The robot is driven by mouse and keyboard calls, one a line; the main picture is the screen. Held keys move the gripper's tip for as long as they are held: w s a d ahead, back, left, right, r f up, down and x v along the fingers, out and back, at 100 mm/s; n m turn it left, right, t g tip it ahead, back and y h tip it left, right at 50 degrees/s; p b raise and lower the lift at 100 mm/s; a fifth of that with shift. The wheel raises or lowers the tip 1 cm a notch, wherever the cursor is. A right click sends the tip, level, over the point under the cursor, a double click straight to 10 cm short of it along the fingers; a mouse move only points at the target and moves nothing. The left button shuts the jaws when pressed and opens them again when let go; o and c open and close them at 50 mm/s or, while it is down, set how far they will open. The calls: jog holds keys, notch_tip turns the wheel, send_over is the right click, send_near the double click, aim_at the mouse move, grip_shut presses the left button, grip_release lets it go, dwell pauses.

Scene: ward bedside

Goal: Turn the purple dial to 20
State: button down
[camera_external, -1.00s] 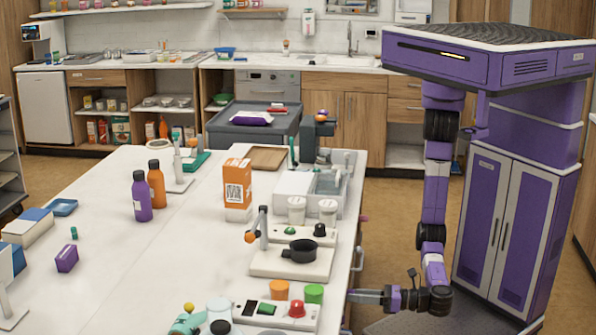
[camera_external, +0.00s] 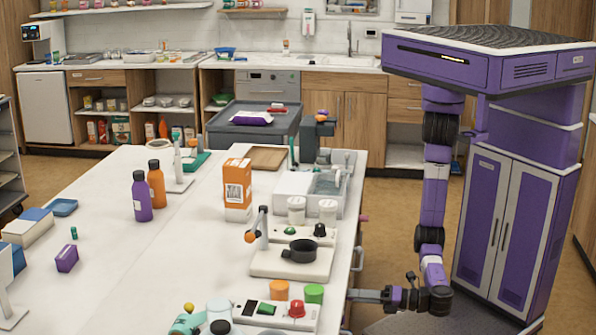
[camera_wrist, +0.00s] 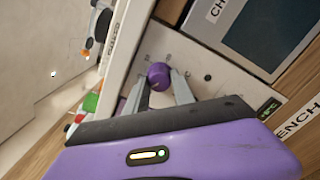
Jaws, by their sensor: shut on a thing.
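The purple dial (camera_wrist: 158,76) is a round knob on a pale panel (camera_wrist: 207,62) in the wrist view. My gripper (camera_wrist: 160,84) has its two grey fingers on either side of the dial, shut on it. Any pointer on the dial and any scale numbers cannot be read. In the external view my gripper (camera_external: 356,294) reaches left to the front side of the white bench, low, below the top. The dial cannot be made out there.
A small display with green characters (camera_wrist: 268,108) sits on the panel, right of the dial. A dark window (camera_wrist: 268,32) is above right. The bench top (camera_external: 140,270) carries a button box (camera_external: 275,313), orange and green caps, a hotplate with a black pan (camera_external: 299,251), and bottles.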

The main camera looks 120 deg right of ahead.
jog(key=shift+m+b, duration=5.6)
jog(key=shift+m, duration=2.7)
jog(key=c, duration=1.1)
grip_release()
jog(key=shift+o, duration=0.2)
